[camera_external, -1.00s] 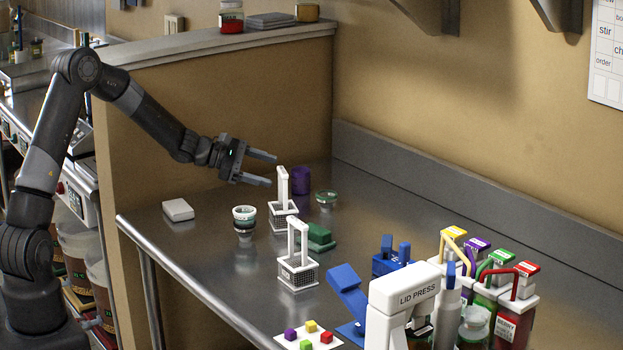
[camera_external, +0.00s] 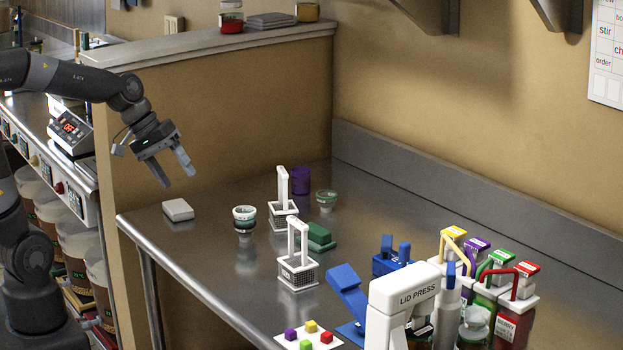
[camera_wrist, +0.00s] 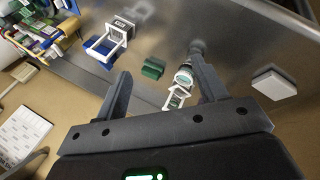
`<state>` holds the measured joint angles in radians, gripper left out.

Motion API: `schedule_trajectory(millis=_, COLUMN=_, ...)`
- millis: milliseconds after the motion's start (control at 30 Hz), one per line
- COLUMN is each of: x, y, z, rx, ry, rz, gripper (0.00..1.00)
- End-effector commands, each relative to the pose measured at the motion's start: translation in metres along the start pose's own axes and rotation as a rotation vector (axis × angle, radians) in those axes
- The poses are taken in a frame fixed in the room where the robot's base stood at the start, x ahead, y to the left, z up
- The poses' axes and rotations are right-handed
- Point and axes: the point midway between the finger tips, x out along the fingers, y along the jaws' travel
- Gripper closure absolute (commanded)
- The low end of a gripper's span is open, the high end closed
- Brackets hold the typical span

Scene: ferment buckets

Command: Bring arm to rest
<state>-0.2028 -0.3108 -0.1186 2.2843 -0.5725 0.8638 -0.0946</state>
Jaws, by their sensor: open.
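My gripper (camera_external: 174,175) is open and empty. In the external view it hangs above the left end of the steel table (camera_external: 225,277), tilted down, above and a little left of the white block (camera_external: 178,209). In the wrist view its two fingers (camera_wrist: 160,88) stand wide apart with nothing held between them. The white block also shows in the wrist view (camera_wrist: 274,83), to the right of the fingers and apart from them.
Two white baskets with tall handles (camera_external: 298,272) (camera_external: 284,215), a strainer cup (camera_external: 244,218), a green block (camera_external: 319,237) and a purple cup (camera_external: 301,181) stand mid-table. The lid press (camera_external: 405,290) and pump bottles (camera_external: 514,310) crowd the front right. A ledge wall (camera_external: 220,45) rises behind.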

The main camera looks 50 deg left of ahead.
Motion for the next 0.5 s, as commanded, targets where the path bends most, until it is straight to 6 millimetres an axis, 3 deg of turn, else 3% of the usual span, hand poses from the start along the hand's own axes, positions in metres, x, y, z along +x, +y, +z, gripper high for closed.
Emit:
schedule_trajectory(millis=200, x=-0.038, y=-0.036, z=0.046, rx=0.276, ry=0.078, rz=-0.145, gripper=0.35)
schedule_trajectory(millis=500, x=-0.07, y=-0.081, z=0.078, rx=0.53, ry=0.161, rz=-0.296, gripper=0.35)
